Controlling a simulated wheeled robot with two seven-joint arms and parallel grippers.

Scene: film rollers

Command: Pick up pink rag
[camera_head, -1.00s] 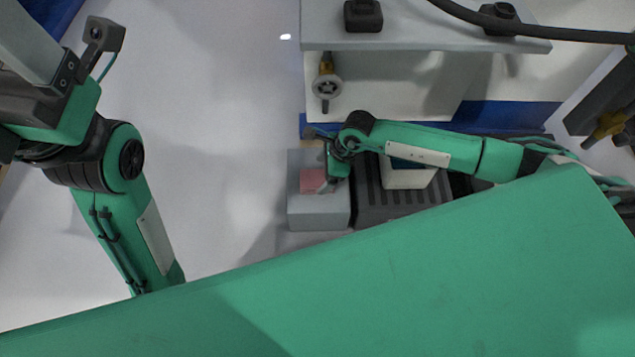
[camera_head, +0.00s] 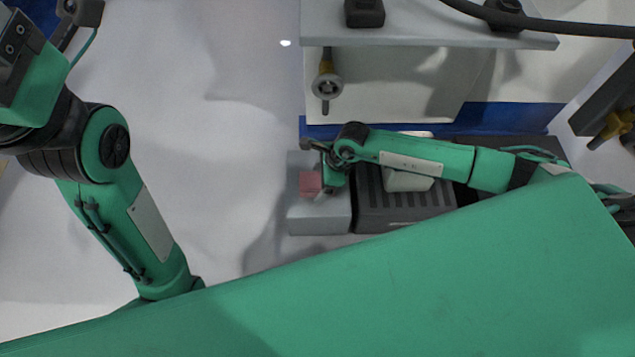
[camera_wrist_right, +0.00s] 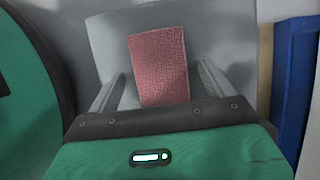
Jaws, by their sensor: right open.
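The pink rag (camera_head: 310,184) is a small flat textured piece on a light grey box (camera_head: 305,221) near the middle of the head view. My right gripper (camera_head: 323,192) is over this box, at the rag's right side in that view. In the right wrist view the rag (camera_wrist_right: 160,65) lies between the two spread fingers of the open gripper (camera_wrist_right: 158,84), with gaps on both sides. The rag's lower end is hidden behind the gripper body. Contact with the rag cannot be told. My left arm shows at the left, but its gripper is outside the frame.
A dark ribbed block (camera_head: 400,212) stands right beside the grey box, under my right forearm. A grey shelf (camera_head: 430,30) with black fixtures is above, with a hanging yellow-and-grey tool (camera_head: 326,84) below it. The pale floor left of the box is clear.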

